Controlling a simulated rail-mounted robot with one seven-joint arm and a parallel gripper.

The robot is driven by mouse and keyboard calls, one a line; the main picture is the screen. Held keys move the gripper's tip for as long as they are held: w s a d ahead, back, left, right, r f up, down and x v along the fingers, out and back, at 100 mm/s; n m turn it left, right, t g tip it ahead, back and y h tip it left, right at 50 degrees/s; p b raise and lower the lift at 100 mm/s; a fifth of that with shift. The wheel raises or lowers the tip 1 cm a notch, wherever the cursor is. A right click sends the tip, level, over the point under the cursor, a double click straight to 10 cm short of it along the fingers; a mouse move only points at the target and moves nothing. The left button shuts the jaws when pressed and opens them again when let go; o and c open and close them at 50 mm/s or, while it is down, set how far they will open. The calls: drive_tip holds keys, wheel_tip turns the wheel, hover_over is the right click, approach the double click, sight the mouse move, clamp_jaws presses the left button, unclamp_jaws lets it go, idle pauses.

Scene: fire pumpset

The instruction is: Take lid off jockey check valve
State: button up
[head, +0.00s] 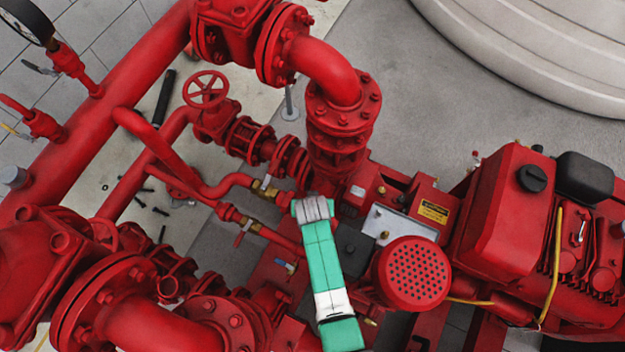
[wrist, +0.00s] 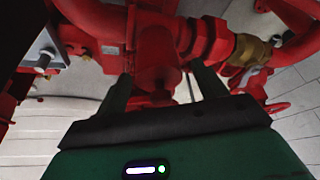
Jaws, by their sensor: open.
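In the wrist view, a red valve body (wrist: 158,45), which looks like the jockey check valve, stands between the fingers of my gripper (wrist: 160,78). A rounded red part (wrist: 157,76) on its near side could be the lid; the border between lid and body is not clear. The two dark green fingers are apart, one on each side of it. I cannot tell whether they touch it. In the head view, my green arm reaches up to the small pipe with the brass valve (head: 266,188). There the arm hides the fingers and most of the check valve.
A brass fitting (wrist: 248,50) sits right of the valve in the wrist view. In the head view, a large red vertical pipe (head: 337,125) rises just beyond my arm, and the red engine (head: 500,225) stands to the right. Several loose bolts (head: 140,204) lie on the floor left.

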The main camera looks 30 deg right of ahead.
drive_tip(key=shift+f, duration=0.1)
drive_tip(key=shift+c, duration=0.4)
drive_tip(key=c, duration=1)
wheel_tip(320, 180, up, 10)
drive_tip(key=p, duration=0.3)
